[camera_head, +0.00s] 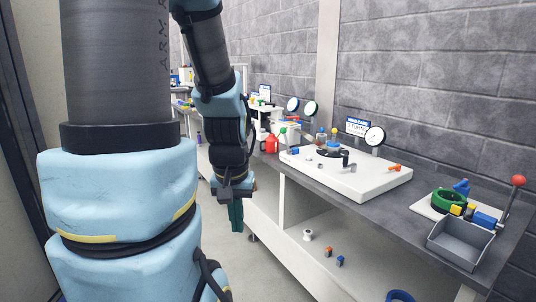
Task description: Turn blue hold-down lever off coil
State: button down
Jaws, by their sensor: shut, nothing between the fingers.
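The blue hold-down lever (462,187) stands at the far right on the white base plate (426,209), at the back edge of the green coil (444,203). The lever looks tilted up; whether it touches the coil is too small to tell. My gripper (236,218) hangs pointing down left of the bench, far from the coil and lever. Its teal fingers are together with nothing between them.
A red-balled handle (518,181) and a grey open bin (462,244) stand beside the coil. Small parts lie on the lower shelf (312,262). The grey floor beneath my gripper looks clear.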

aim_at(464, 183)
jog(key=i+l+z, duration=0.15)
jog(key=i, duration=0.2)
jog(key=i+l+z, duration=0.35)
jog(key=i, duration=0.35)
